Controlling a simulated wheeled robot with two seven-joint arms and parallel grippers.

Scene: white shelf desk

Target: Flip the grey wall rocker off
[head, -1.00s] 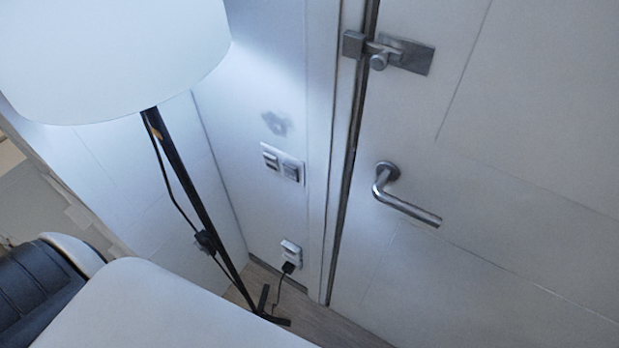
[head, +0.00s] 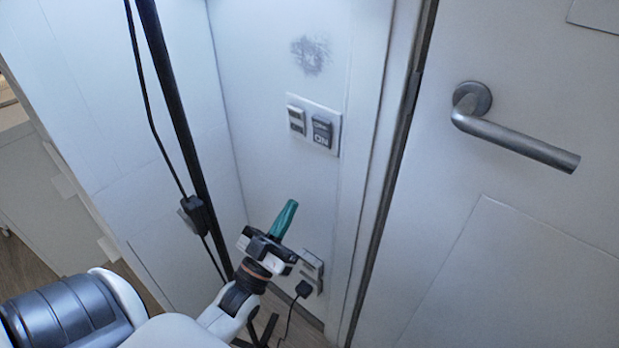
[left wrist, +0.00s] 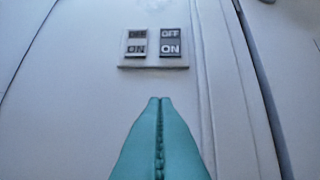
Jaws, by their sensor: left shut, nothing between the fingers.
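The grey wall rocker (head: 322,132) is the darker, right-hand one of two rockers on a white wall plate (head: 334,150). In the left wrist view the grey rocker (left wrist: 171,42) reads OFF at the top and ON at the bottom. The lighter rocker (head: 296,119) sits to its left. My left gripper (head: 290,206), with teal fingers, is shut and empty. It points up, below the plate and apart from it. In the left wrist view its fingertips (left wrist: 160,100) are together below the plate. My right gripper is not in view.
A socket (head: 312,268) with a black plug (head: 303,289) is low on the wall, behind my left gripper. A dark lamp pole (head: 172,110) with a cord stands to the left. A door with a metal handle (head: 515,140) is to the right.

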